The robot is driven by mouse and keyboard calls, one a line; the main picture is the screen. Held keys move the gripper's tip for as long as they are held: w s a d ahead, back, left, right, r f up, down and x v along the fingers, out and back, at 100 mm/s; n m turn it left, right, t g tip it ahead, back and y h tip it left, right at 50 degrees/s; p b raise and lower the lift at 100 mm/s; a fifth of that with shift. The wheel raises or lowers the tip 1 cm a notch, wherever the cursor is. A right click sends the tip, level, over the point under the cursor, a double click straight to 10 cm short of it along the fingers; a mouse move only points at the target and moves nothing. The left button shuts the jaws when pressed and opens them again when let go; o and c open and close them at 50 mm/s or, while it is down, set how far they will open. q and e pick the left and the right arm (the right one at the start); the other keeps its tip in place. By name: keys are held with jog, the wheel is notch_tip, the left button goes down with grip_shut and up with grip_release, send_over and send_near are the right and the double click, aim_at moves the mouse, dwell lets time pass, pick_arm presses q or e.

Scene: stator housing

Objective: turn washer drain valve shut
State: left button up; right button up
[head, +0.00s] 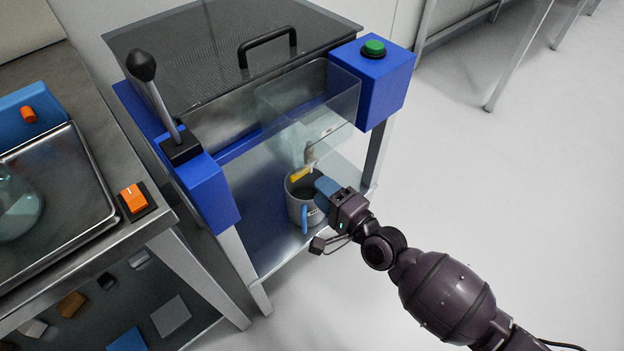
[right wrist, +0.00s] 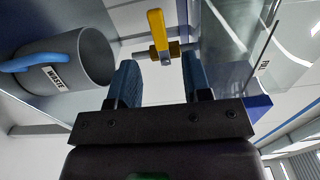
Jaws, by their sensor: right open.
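The drain valve's yellow handle (head: 300,174) shows in the head view under the clear tank of the washer (head: 305,110), above the mouth of a grey bucket (head: 297,211). In the right wrist view the yellow handle (right wrist: 156,28) stands lengthwise up the picture, across a metal pipe. My right gripper (head: 324,186) is open, its blue fingers beside the valve in the head view. In the right wrist view the gap of the right gripper (right wrist: 160,75) faces the valve, which appears just beyond the fingertips. I cannot tell whether they touch. My left gripper is not in view.
The bucket, marked WASTE (right wrist: 57,78), has a blue handle and stands close to my right gripper. The washer carries a black-knobbed lever (head: 155,95) and a green button (head: 373,48). A steel bench (head: 110,235) stands at left.

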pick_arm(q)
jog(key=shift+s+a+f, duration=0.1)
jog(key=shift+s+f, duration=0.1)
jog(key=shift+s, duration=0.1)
pick_arm(e)
jog(key=shift+v, duration=2.55)
jog(key=shift+f, duration=0.1)
